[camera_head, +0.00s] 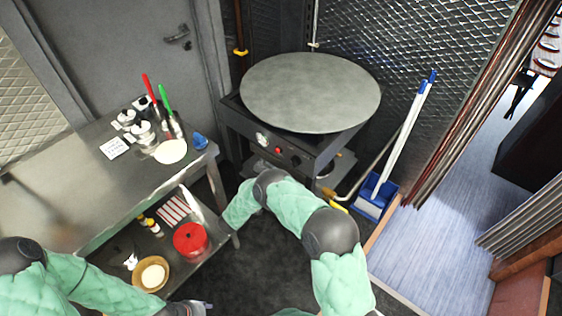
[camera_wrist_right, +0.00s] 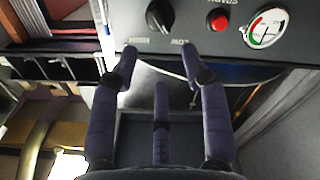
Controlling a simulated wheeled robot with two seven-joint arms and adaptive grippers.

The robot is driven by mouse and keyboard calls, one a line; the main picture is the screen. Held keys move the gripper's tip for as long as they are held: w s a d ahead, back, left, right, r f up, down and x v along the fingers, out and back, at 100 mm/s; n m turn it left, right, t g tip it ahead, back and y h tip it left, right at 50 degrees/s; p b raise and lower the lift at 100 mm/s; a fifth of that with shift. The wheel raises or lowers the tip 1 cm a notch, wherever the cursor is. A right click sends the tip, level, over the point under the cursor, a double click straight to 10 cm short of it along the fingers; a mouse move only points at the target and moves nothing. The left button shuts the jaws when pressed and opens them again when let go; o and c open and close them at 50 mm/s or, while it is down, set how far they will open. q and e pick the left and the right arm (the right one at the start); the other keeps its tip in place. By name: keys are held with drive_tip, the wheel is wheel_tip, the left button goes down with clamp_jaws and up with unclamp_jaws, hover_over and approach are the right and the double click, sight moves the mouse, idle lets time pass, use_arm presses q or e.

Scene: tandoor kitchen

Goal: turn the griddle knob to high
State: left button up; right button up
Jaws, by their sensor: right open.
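The griddle (camera_head: 310,88) has a large round grey plate on a dark stand. Its front panel carries a black knob (camera_head: 296,161), which shows close up at the top of the right wrist view (camera_wrist_right: 160,15). A LOW label, upside down there, is beside the knob; its pointer mark is too small to read surely. My right gripper (camera_wrist_right: 162,62) is open and empty, its fingertips just short of the panel and apart from the knob. In the head view my right arm hides it. My left gripper (camera_head: 198,307) is partly cut off at the bottom edge; its jaws are unclear.
A red button (camera_wrist_right: 218,20) and a gauge (camera_wrist_right: 267,28) sit beside the knob. A steel table (camera_head: 60,190) with jars stands at the left; its lower shelf holds a red pot (camera_head: 190,239). A blue dustpan (camera_head: 376,196) stands right of the griddle.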

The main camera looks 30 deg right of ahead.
sight(293, 163)
drive_tip(key=b+x, duration=0.2)
drive_tip(key=x, duration=0.8)
drive_tip(key=shift+d, duration=0.2)
clamp_jaws()
